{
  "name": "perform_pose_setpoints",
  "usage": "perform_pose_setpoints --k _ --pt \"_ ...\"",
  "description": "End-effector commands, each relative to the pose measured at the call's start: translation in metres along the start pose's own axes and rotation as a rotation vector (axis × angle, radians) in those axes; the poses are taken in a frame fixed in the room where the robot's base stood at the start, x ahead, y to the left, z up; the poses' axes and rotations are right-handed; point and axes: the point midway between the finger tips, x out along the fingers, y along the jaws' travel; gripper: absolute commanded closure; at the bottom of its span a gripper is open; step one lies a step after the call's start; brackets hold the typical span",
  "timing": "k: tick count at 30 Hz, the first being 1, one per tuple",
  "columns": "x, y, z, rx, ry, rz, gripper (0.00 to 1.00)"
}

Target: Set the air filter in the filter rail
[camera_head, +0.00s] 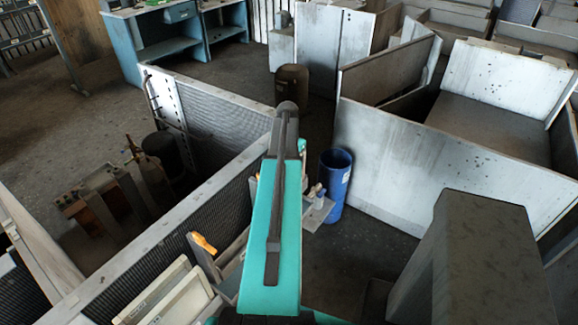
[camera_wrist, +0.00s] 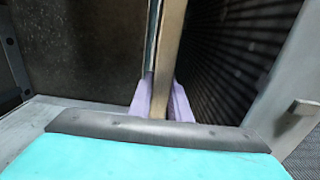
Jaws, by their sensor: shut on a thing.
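In the wrist view, my gripper (camera_wrist: 161,98) has its two pale purple fingers closed on a thin tan, upright panel edge, which I take to be the air filter (camera_wrist: 170,50). A thin grey-green strip runs along its left side. Only this edge shows; its faces and far end are out of view. I cannot tell which part is the filter rail, or whether the filter touches it. In the head view, my teal arm hides the gripper and the held filter.
In the wrist view, a grey metal ledge (camera_wrist: 75,105) lies left, a dark mesh wall (camera_wrist: 232,60) stands close on the right, and a grey frame (camera_wrist: 285,90) lies beyond. In the head view, cream framed panels (camera_head: 165,293) stand lower left; a blue barrel (camera_head: 334,185) stands right of my arm.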

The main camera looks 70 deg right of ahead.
Motion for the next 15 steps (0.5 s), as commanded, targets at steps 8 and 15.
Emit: perform_pose_setpoints --k 8,15 --pt "0.0004 0.0 -0.0001 0.0 0.0 0.0 1.0" --pt "0.0004 0.0001 -0.0001 0.0 0.0 0.0 0.61"
